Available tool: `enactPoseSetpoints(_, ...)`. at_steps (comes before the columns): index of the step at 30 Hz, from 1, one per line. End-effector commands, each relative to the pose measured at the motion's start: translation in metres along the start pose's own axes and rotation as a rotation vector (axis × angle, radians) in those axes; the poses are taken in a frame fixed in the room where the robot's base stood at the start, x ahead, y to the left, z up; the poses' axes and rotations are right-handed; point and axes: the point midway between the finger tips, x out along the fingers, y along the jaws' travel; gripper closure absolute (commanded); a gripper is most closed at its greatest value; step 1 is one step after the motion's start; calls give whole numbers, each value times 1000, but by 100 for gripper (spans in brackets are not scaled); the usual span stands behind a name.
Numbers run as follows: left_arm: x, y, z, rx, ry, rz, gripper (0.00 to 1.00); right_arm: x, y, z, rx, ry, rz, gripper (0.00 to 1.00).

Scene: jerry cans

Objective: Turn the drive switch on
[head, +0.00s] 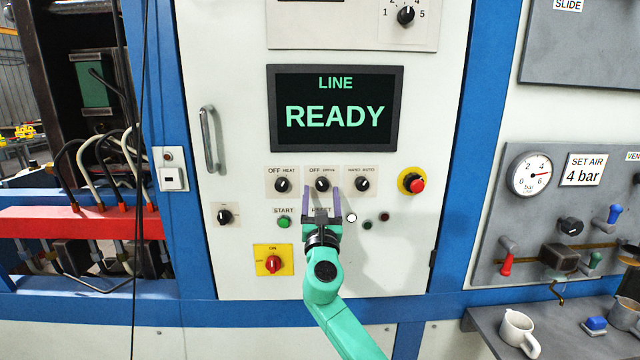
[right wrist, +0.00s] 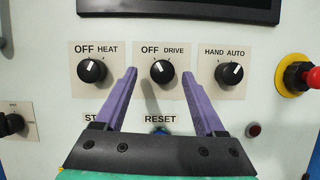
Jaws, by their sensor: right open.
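The drive switch (head: 322,184) is a black round knob on a white plate marked OFF and DRIVE, in the middle of a row of three knobs. In the right wrist view the drive switch (right wrist: 162,72) has its white mark tilted up and left, towards OFF. My right gripper (head: 321,191) comes up from below, with its purple fingers open. In the right wrist view the right gripper (right wrist: 158,76) has one fingertip on each side of the knob, with gaps between. I cannot tell how far the tips are from the panel. My left gripper is out of view.
The heat knob (head: 283,185) is left of the drive switch and the hand/auto knob (head: 362,184) is right. A red emergency button (head: 416,185) sticks out farther right. Below are a green start button (head: 284,222) and a red rotary switch (head: 273,264). The screen (head: 335,108) reads LINE READY.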

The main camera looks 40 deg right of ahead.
Motion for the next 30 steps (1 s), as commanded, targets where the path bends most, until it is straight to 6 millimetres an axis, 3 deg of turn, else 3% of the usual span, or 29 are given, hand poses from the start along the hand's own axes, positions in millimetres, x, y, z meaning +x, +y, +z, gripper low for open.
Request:
enactPoseSetpoints(4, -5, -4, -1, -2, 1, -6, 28, 18, 0, 0, -1, 1, 0, 28)
enactPoseSetpoints(12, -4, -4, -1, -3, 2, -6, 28, 21, 0, -1, 0, 1, 1, 28)
enactPoseSetpoints(18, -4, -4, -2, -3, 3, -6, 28, 20, 0, -1, 0, 1, 1, 100)
enactPoseSetpoints(30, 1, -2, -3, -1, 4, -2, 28, 20, 1, -3, 50, 2, -18, 100)
